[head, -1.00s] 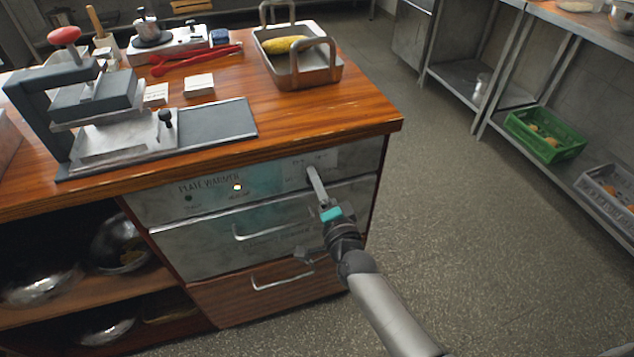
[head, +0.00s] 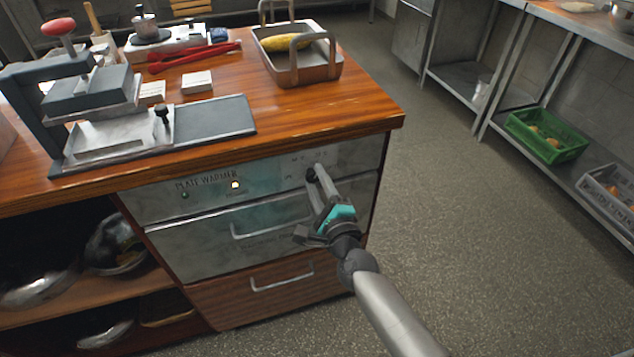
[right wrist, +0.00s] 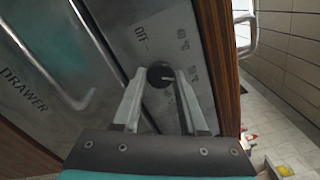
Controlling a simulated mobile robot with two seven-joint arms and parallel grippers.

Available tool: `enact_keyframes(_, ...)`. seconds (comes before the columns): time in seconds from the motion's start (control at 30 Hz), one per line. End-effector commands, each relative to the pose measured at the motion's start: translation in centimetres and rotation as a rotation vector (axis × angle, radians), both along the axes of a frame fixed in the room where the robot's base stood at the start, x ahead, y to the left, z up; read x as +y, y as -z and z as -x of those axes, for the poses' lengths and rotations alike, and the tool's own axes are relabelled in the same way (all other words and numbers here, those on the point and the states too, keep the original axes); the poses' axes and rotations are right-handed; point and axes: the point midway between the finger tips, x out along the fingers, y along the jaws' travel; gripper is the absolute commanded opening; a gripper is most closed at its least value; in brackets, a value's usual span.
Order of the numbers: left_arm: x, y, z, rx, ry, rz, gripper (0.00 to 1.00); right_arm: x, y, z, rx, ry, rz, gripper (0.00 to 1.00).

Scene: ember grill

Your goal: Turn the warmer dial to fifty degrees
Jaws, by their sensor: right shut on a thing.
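The warmer dial is a small dark round knob (right wrist: 160,75) with a pale pointer line, on the grey plate warmer panel (head: 262,172). In the right wrist view, "OFF" and smaller marks are printed around it; the smaller marks are too small to read surely. My right gripper (right wrist: 158,88) is shut on the dial, one finger on each side. In the head view the right gripper (head: 314,178) reaches the panel's right end and mostly hides the dial. My left gripper is not in view.
The wooden counter top (head: 350,110) overhangs above, carrying a press (head: 95,110) and a tray (head: 300,72). Open floor lies to the right.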

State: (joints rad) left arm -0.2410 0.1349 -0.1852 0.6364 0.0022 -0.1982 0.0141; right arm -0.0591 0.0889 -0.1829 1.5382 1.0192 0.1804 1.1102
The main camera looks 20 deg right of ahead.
Motion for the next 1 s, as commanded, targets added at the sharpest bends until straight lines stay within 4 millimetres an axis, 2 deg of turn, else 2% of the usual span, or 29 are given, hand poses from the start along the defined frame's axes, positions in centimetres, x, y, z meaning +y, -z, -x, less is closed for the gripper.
enact_keyframes(0.63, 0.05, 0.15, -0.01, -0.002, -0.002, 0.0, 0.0, 0.04, 0.04, 0.02, 0.003, 0.0, -0.051, 0.0)
enact_keyframes(0.67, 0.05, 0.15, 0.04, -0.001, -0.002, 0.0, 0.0, 0.04, 0.05, 0.02, 0.003, 0.0, -0.051, 0.44)
enact_keyframes(0.9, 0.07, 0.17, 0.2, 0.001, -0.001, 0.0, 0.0, 0.03, 0.04, 0.02, 0.002, 0.0, -0.05, 0.7)
enact_keyframes(1.0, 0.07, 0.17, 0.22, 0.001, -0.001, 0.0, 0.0, 0.03, 0.03, 0.01, 0.002, 0.0, -0.05, 0.7)
